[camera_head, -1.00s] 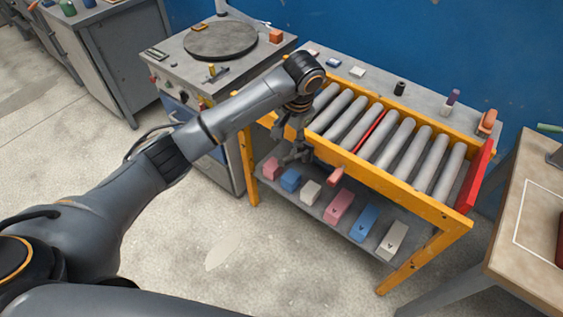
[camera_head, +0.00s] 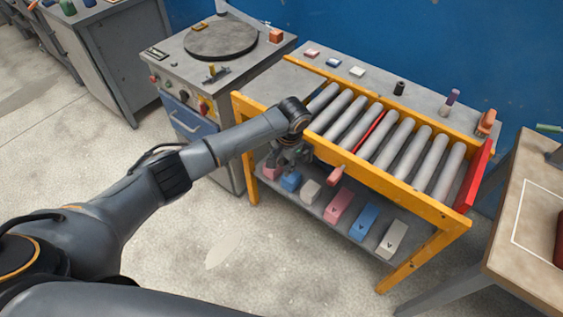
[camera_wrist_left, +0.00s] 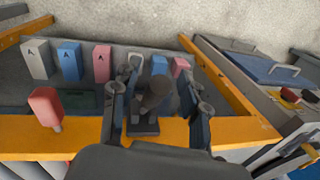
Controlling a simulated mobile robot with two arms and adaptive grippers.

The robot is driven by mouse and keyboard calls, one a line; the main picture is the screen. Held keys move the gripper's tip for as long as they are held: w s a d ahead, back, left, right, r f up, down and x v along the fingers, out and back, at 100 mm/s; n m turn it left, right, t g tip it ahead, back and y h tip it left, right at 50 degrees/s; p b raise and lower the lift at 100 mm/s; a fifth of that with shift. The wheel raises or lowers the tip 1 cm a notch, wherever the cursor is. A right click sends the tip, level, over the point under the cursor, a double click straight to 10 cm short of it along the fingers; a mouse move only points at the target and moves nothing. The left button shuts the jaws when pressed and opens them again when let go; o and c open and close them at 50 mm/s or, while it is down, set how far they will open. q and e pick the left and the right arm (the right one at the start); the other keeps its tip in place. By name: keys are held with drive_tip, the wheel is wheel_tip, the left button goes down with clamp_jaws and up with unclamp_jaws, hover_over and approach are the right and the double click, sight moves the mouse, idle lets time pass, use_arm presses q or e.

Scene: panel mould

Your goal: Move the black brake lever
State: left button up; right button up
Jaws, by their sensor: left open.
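The black brake lever (camera_wrist_left: 152,98) is a dark upright part with a rounded top. In the left wrist view it stands at the yellow frame rail of the roller table, between the two fingers of my left gripper (camera_wrist_left: 158,85). The fingers are open, one on each side, with a visible gap to the lever. In the head view my left gripper (camera_head: 289,157) is low at the table's front left edge. There the lever cannot be told apart from the dark gripper. My right gripper is not in view.
A red handle (camera_head: 336,174) sticks out from the front rail to the right of the gripper. Several pink, blue and white blocks stand on the shelf (camera_head: 318,208) below. A grey machine with a round plate (camera_head: 220,40) stands at the left.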

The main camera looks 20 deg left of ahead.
use_arm(q)
clamp_jaws()
drive_tip(key=shift+s, duration=0.1)
drive_tip(key=shift+s+a+f+t+h+p, duration=0.15)
drive_tip(key=shift+s+f+t+h+p, duration=0.2)
drive_tip(key=shift+f+t+p, duration=0.4)
wheel_tip(320, 180, down, 11)
drive_tip(key=w+n+t+h+b, duration=0.1)
drive_tip(key=t+h+b, duration=0.2)
drive_tip(key=t+b, duration=0.7)
drive_tip(key=shift+d+b, duration=0.2)
drive_tip(key=shift+b, duration=0.9)
drive_tip(key=shift+w, duration=0.1)
unclamp_jaws()
